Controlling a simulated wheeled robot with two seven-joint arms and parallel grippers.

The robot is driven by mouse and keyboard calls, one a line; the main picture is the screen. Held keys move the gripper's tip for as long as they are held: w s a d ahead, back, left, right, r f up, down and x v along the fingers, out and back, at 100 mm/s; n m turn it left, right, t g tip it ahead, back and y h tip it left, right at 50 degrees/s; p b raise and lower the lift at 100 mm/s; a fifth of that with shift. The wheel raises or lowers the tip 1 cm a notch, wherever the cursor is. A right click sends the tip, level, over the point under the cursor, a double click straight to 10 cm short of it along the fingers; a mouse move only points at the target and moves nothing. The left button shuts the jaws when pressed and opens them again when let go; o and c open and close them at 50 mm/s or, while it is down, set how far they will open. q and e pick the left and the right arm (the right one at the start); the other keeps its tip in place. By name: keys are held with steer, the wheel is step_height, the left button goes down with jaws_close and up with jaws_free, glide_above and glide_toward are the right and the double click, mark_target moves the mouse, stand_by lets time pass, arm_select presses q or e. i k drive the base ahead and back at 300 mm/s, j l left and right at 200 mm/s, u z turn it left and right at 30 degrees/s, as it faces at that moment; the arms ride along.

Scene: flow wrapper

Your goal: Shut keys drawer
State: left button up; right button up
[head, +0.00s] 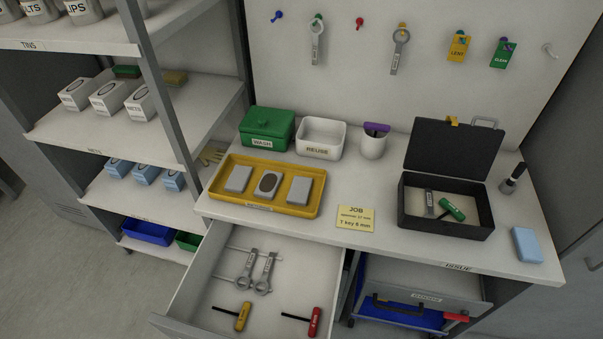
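The keys drawer (205,285) is the pulled-out drawer at the lower left of the workbench, and it stands wide open. Inside it, two grey wrenches (255,272) lie side by side on a rack. A yellow-handled T key (242,317) and a red-handled T key (314,321) lie nearer its front. Part of the drawer front (172,327) shows at the bottom edge; the rest is cut off, and no label on it can be read. Neither of my grippers is in the head view.
On the workbench (385,232) stand a yellow tray (222,197) with three blocks, a green box (267,127), a white bin (320,138) and an open black case (444,230). A second drawer front (427,296) is at the right. Shelves (190,115) stand left; floor (80,270) there is clear.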

mark_target(304, 275)
steer(key=k+j, duration=0.75)
